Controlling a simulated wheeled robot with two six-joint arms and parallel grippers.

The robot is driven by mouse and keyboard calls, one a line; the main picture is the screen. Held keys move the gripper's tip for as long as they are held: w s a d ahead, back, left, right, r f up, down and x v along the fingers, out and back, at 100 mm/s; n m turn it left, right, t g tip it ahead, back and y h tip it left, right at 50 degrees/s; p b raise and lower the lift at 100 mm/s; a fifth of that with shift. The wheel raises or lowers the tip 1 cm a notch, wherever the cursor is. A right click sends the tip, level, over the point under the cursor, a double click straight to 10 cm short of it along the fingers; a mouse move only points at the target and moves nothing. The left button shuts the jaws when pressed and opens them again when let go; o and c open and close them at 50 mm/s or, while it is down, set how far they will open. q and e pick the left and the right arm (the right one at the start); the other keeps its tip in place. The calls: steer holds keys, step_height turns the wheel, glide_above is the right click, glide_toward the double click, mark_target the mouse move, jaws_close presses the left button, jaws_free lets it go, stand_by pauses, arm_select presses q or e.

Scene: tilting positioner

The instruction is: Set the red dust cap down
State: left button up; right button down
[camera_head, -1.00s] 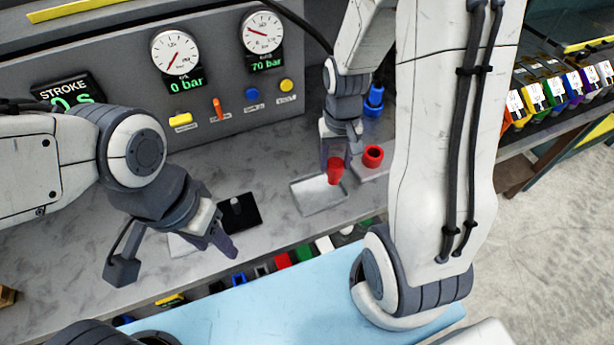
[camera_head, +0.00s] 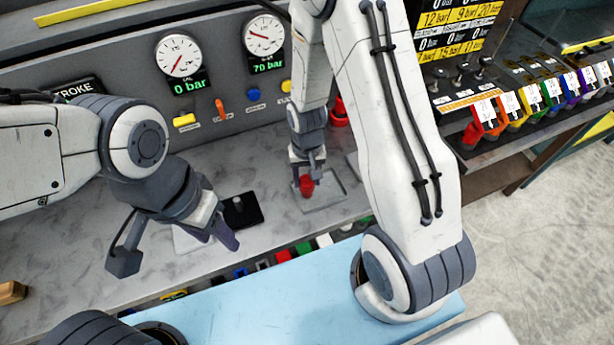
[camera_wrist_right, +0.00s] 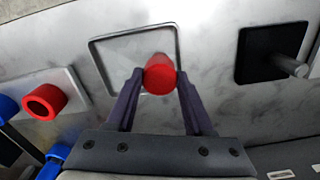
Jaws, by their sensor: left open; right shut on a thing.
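The red dust cap (camera_head: 307,186) is between the fingertips of my right gripper (camera_head: 307,180), which is shut on it. In the right wrist view the cap (camera_wrist_right: 160,75) overlaps the near right edge of a shallow square grey tray (camera_wrist_right: 104,62). In the head view the tray (camera_head: 338,196) lies under and to the right of the cap. I cannot tell whether the cap touches it. My left gripper (camera_head: 222,236) is open and empty, over the bench front near a black pad.
The black pad (camera_head: 242,212) carries an upright post. In the wrist view a red ring-shaped part (camera_wrist_right: 45,101) sits on a plate left of the tray, beside blue parts (camera_wrist_right: 55,160). A gauge panel (camera_head: 220,80) stands behind. Coloured bins (camera_head: 500,108) are at the right.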

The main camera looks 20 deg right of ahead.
steer(key=shift+f, duration=0.2)
steer(key=shift+c, duration=1.4)
jaws_free()
